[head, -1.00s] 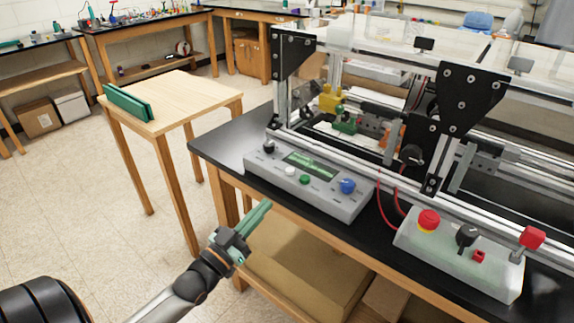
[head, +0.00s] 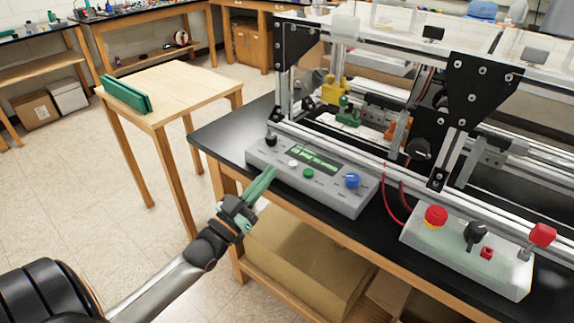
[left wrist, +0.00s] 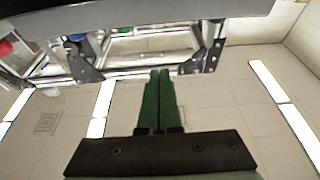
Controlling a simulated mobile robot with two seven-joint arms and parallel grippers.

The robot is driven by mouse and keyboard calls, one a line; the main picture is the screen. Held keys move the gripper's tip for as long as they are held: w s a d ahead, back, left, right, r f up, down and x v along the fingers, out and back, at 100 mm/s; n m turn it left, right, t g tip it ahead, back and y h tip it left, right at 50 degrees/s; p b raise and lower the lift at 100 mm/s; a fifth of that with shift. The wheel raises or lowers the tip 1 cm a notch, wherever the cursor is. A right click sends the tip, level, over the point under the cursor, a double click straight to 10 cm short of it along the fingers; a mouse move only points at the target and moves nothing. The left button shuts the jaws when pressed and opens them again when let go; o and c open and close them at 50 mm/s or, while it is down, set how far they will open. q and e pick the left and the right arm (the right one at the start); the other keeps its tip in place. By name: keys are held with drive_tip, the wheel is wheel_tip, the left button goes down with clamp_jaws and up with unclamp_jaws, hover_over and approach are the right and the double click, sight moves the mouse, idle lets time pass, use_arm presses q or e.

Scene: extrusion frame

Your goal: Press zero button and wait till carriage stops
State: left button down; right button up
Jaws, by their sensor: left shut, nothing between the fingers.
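A grey control box (head: 335,196) lies on the black bench top in front of the extrusion frame. It bears a lit display (head: 314,160), a black knob (head: 271,139), a white button (head: 292,163), a green button (head: 308,173) and a blue knob (head: 352,180). I cannot read which button is zero. My left gripper (head: 270,172) is shut and empty, its green fingers pointing at the box's front left edge, close to the white button. Whether it touches cannot be told. The left wrist view shows its fingers (left wrist: 159,100) together. The carriage (head: 432,110) appears to be the black plate unit on the frame.
A second grey box (head: 470,262) with a red stop button (head: 435,216), black knob and red switch lies to the right. Red wires run behind it. A wooden table (head: 180,92) with green panels stands left. Floor between is clear.

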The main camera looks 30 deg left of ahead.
sight(287, 172)
use_arm(q)
drive_tip(key=w, duration=0.7)
drive_tip(key=shift+w+d, duration=0.25)
drive_tip(key=shift+d, duration=0.05)
drive_tip(key=shift+f, duration=0.7)
